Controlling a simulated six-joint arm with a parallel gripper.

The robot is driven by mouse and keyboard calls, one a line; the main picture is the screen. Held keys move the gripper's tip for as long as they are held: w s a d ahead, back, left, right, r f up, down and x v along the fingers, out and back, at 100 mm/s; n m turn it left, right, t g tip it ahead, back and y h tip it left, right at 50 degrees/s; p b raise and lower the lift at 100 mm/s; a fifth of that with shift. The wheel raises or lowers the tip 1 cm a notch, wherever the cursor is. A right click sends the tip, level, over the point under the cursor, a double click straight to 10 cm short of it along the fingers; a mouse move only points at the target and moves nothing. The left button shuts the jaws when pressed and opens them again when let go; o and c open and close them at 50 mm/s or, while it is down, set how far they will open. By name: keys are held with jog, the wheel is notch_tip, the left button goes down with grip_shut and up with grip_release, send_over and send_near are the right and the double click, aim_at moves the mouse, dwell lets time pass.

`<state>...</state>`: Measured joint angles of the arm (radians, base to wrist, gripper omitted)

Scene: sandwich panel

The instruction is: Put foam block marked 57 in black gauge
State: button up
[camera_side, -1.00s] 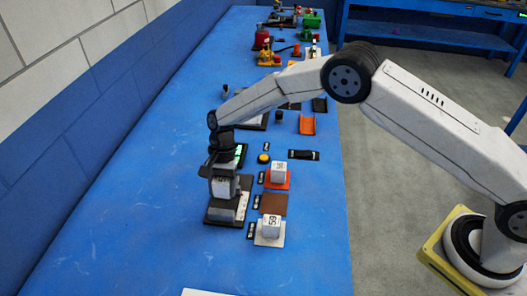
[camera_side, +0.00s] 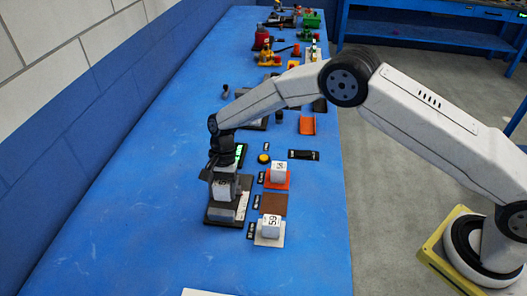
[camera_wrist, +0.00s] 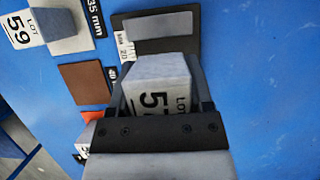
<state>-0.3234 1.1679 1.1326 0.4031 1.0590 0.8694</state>
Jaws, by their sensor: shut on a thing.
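The foam block marked 57 (camera_wrist: 160,90) is pale grey with black print and is held between the fingers of my gripper (camera_wrist: 160,95). In the side view my gripper (camera_side: 223,180) holds the block (camera_side: 222,191) over the black gauge (camera_side: 211,215). The gauge is a dark plate with a grey part and a white label strip. In the wrist view the gauge (camera_wrist: 190,14) shows just beyond the block, its lower part hidden by block and gripper. I cannot tell whether the block touches it.
A block marked 59 (camera_side: 269,224) stands on a pale pad right of the gauge. An empty brown pad (camera_side: 273,204) lies behind it, then another marked block (camera_side: 279,171) on an orange pad (camera_side: 276,185). A yellow button (camera_side: 264,158) is farther back. The left table side is clear.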

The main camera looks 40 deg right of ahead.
aim_at(221, 185)
jog(key=shift+f, duration=2.05)
dwell(2.3)
jog(key=o, duration=1.3)
jog(key=shift+c, duration=0.2)
jog(key=shift+r, duration=0.15)
jog(key=shift+r, duration=4.1)
